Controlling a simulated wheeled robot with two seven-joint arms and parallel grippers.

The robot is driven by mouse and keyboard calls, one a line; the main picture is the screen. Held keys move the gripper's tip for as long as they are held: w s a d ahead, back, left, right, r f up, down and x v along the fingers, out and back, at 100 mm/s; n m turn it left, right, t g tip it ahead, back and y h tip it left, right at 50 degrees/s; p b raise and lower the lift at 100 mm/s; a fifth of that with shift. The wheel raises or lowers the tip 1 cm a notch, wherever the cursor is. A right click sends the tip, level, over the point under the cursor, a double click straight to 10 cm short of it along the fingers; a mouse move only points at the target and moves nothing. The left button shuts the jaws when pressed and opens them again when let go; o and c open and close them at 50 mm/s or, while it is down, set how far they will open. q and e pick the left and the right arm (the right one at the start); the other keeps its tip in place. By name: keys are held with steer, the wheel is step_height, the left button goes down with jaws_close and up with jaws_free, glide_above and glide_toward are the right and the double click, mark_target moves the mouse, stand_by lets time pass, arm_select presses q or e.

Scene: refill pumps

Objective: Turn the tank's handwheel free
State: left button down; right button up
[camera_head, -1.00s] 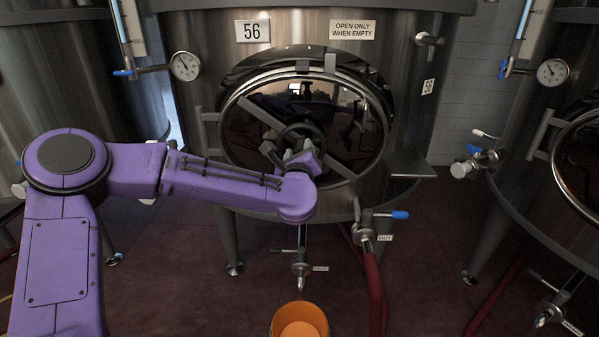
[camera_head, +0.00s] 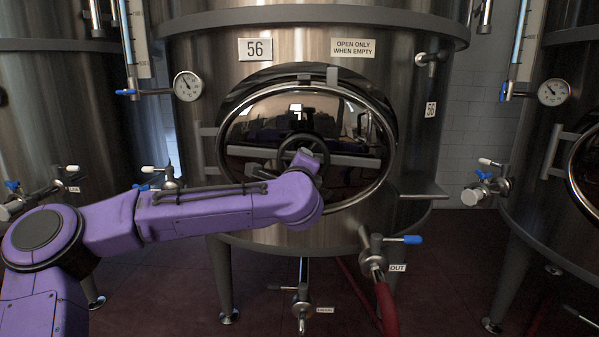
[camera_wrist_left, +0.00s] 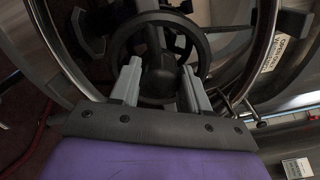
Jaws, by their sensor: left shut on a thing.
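The tank's dark handwheel (camera_head: 281,150) sits at the middle of the oval, mirror-like door (camera_head: 255,128) of tank 56. A straight crossbar (camera_head: 250,152) behind it lies nearly level across the door. My left gripper (camera_head: 306,163) is at the wheel's lower right, its fingers mostly hidden by my purple wrist. In the left wrist view, the two grey fingers (camera_wrist_left: 163,88) reach to the near part of the handwheel rim (camera_wrist_left: 114,48) and straddle a dark part of it. They are shut on the wheel. My right gripper is in neither view.
A gauge (camera_head: 187,86) is at the tank's upper left. The blue-handled OUT valve (camera_head: 373,255) with a red hose stands below, beside a lower drain valve (camera_head: 301,300). Neighbouring tanks stand on both sides.

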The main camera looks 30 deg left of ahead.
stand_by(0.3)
arm_select(q)
steer(key=c, duration=0.6)
jaws_free()
steer(key=b+v, duration=0.1)
steer(key=v, duration=0.9)
steer(key=shift+s+d, duration=0.1)
steer(key=shift+s, duration=0.15)
